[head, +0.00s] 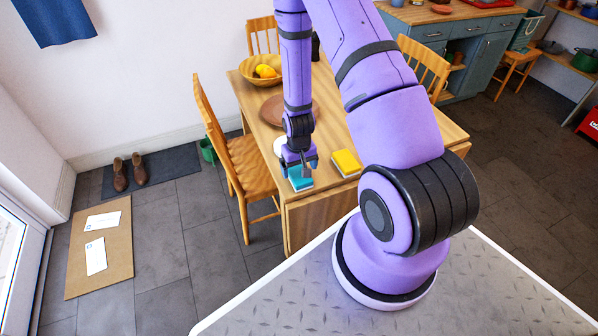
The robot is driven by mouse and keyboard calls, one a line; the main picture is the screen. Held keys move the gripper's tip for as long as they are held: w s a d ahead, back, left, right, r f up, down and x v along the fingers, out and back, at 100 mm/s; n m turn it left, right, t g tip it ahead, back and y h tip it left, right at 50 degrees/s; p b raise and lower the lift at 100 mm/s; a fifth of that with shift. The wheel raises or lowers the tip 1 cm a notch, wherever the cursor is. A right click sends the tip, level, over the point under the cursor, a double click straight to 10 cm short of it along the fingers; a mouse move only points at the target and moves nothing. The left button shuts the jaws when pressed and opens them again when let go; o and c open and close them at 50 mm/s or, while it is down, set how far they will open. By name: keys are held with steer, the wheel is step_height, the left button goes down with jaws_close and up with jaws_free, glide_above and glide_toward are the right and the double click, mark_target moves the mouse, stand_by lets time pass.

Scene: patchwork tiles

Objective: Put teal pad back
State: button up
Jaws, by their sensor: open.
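The teal pad (301,184) is a small block with a pale lower layer, at the near left corner of the wooden table. My gripper (300,170) points down right at the pad, with its fingers open. The fingers overlap the pad's far part in the picture, and I cannot tell whether they touch it. A yellow pad (346,162) of similar shape lies on the table to the right, apart from my gripper.
The wooden table (322,212) also bears a brown round plate (307,112), a white round item (279,146) partly behind my gripper, and a bowl (249,75) with yellow fruit. A wooden chair (245,168) stands close on the left.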

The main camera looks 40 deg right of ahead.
step_height(320, 180, up, 10)
step_height(320, 180, up, 12)
steer(key=t, duration=0.1)
glide_above(299, 173)
steer(key=w+a, duration=0.1)
steer(key=a, duration=0.2)
step_height(299, 173, up, 11)
steer(key=s+a+n+t, duration=0.1)
steer(key=s+a, duration=0.1)
steer(key=s+a+r+n+t, duration=0.1)
steer(key=s+a+r, duration=0.1)
steer(key=s+r, duration=0.6)
steer(key=s+a+r+n+t, duration=0.1)
steer(key=s+a+r+t, duration=0.1)
steer(key=s+r, duration=0.7)
steer(key=shift+s+a+r, duration=0.15)
steer(key=shift+s+a, duration=0.1)
steer(key=shift+a, duration=0.6)
